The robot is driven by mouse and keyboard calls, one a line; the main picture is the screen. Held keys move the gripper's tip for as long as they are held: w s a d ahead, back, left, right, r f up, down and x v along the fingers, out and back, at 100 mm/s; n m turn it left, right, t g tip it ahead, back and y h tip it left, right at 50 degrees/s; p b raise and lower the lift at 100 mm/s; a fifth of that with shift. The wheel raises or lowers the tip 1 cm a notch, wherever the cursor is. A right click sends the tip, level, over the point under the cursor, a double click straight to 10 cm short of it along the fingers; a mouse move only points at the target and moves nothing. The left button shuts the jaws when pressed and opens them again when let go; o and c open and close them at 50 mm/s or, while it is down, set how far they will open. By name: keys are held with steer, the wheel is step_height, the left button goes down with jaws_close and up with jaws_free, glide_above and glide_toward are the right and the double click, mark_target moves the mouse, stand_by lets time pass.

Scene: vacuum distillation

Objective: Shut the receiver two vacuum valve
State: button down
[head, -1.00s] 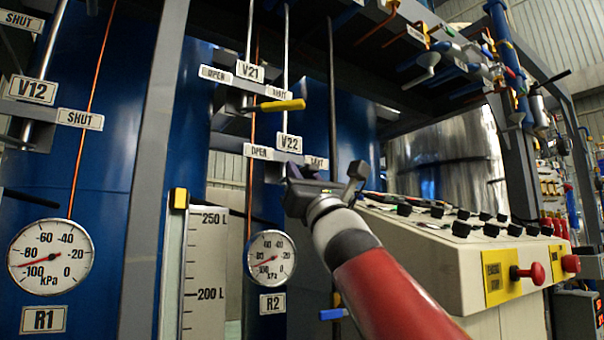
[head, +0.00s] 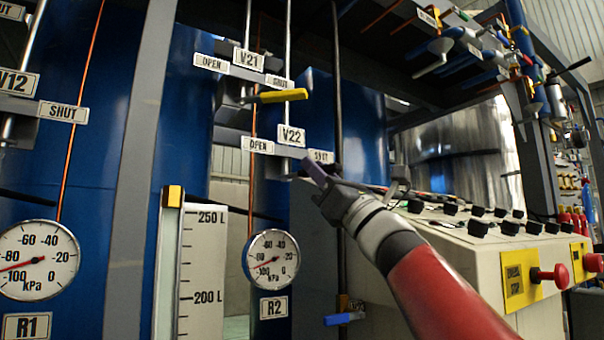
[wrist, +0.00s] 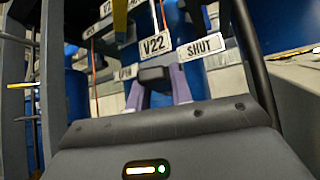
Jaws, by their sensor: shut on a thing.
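The V22 valve, marked by its plate (head: 291,135), is on the pipe above the R2 gauge. It has an OPEN plate (head: 257,145) at left and a SHUT plate (head: 320,156) at right. My gripper (head: 318,174) is just below the SHUT plate, shut on the dark valve handle, mostly hidden by the fingers. In the wrist view the dark handle end (wrist: 156,74) shows between the purple fingers, under the V22 plate (wrist: 156,45). Which way the handle points is hard to tell.
The V21 valve's yellow handle (head: 283,95) is just above, pointing right. The R2 gauge (head: 272,258) is below left, beside a level scale (head: 206,270). A control panel (head: 478,245) with knobs and red buttons stands right of my arm. A thin dark vertical pipe runs behind my gripper.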

steer(key=shift+w+d+n+g+y+p, duration=0.15)
steer(key=shift+w+d+n+g+y, duration=0.1)
steer(key=shift+n+g+y, duration=0.4)
steer(key=shift+w+d+n+g+y+p, duration=0.1)
steer(key=shift+w+n+g+y+p, duration=0.2)
steer(key=shift+g, duration=0.65)
steer(key=shift+w+d+n+g+y+p, duration=0.1)
steer(key=shift+w+d+n+g+y, duration=0.15)
steer(key=shift+g+y, duration=0.5)
steer(key=shift+g, duration=0.25)
steer(key=c, duration=1.2)
jaws_free()
steer(key=shift+c, duration=0.2)
steer(key=shift+s+a, duration=0.1)
